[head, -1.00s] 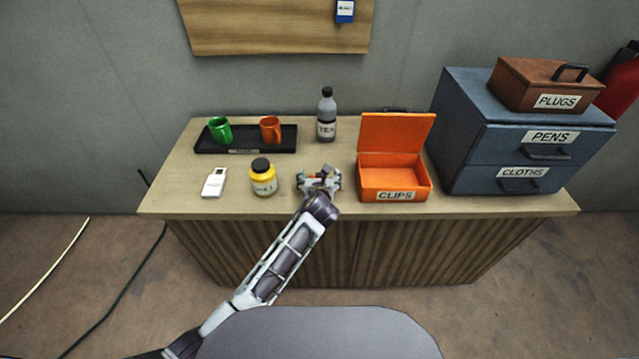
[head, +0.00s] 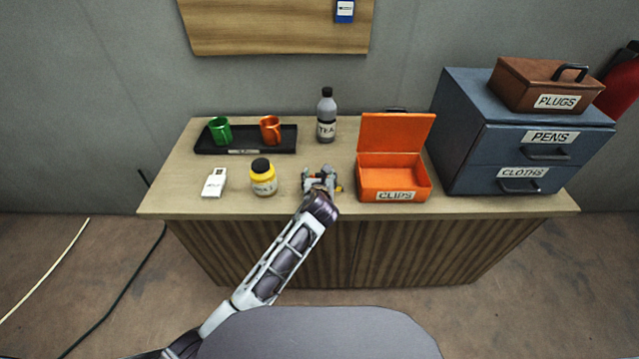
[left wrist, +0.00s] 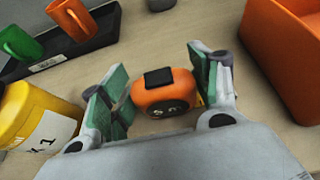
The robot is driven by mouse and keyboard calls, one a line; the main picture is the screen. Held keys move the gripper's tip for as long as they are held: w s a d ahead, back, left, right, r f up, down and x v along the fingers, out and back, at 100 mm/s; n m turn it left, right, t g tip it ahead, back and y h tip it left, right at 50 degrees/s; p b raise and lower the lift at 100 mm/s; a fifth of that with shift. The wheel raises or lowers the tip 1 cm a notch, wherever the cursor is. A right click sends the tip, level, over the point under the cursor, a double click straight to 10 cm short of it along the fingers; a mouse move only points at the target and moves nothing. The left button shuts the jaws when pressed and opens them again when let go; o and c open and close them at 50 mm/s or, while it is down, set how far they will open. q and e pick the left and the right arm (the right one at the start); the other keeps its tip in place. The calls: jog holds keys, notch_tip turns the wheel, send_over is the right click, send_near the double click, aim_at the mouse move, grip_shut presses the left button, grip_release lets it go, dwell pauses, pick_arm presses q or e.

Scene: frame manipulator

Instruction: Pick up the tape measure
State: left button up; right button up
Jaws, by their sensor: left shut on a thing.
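The tape measure (left wrist: 163,96) is orange with a black top and a dark round face. In the left wrist view it sits between the green-padded fingers of my left gripper (left wrist: 160,80), which is shut on it. In the head view my left gripper (head: 321,178) is low over the front middle of the sideboard, between the yellow jar and the orange box. There the gripper mostly hides the tape measure. I cannot tell whether the tape measure touches the top. My right gripper is not in view.
A yellow jar (head: 263,179) stands close left, an open orange CLIPS box (head: 396,181) close right. A TEA bottle (head: 326,117) stands behind. A black tray (head: 246,139) holds green and orange mugs. A white box (head: 214,184) lies left. Blue drawers (head: 471,135) stand right.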

pick_arm(q)
jog(key=shift+r, duration=0.15)
notch_tip(320, 180, up, 9)
jog(key=shift+f+p, duration=0.2)
jog(key=shift+p, duration=0.1)
jog(key=shift+r, duration=0.55)
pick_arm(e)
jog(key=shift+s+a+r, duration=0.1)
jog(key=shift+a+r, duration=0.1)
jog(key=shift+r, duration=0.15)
